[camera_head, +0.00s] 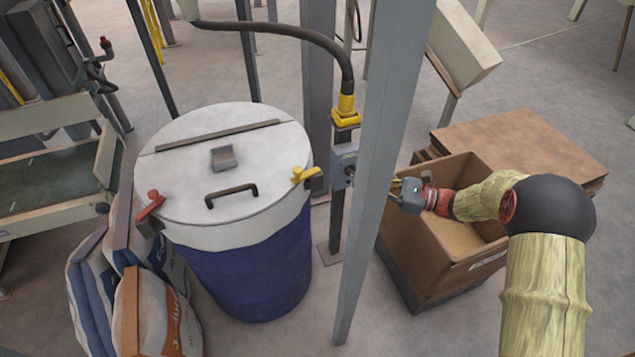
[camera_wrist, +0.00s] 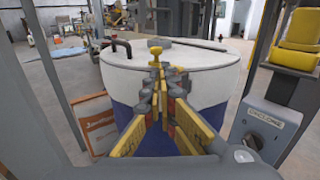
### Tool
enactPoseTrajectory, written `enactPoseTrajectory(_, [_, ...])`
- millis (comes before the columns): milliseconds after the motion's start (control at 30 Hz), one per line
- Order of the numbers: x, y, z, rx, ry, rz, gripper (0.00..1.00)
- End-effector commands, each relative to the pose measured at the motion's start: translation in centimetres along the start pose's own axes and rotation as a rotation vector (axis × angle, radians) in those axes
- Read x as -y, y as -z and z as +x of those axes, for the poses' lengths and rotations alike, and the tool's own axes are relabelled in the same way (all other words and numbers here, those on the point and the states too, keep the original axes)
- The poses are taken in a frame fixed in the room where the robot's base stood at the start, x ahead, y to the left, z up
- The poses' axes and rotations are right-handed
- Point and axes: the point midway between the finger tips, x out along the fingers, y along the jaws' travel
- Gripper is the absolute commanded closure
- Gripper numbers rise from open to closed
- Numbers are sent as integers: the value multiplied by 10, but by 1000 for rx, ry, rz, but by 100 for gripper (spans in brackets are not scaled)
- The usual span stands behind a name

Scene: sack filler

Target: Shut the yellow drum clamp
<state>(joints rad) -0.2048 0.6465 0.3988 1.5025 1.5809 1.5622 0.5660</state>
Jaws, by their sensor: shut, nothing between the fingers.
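The white-lidded blue drum (camera_head: 245,265) stands left of centre in the head view. The yellow drum clamp (camera_head: 305,174) is at the right edge of its lid, its handle sticking outward from the rim. In the wrist view the yellow clamp (camera_wrist: 155,50) shows just beyond my fingertips, its lower part hidden by them. My gripper (camera_head: 396,187) is to the right of the clamp, apart from it, with a grey post between them in the head view. In the wrist view my gripper (camera_wrist: 158,72) has its fingers together, holding nothing, pointing at the drum.
A grey upright post (camera_head: 378,170) stands close to my gripper. A grey switch box (camera_head: 343,158) is mounted between clamp and post. A red clamp (camera_head: 150,205) is on the lid's left side. Sacks (camera_head: 165,315) lean left of the drum.

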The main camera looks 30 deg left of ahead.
Motion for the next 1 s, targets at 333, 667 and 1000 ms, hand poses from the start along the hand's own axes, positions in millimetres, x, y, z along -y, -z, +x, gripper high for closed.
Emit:
enactPoseTrajectory(333, [-4,1,42,1,-9,27,100])
enactPoseTrajectory(667, [-4,2,105,2,-7,27,100])
enactPoseTrajectory(1000, [-3,0,139,2,-5,28,100])
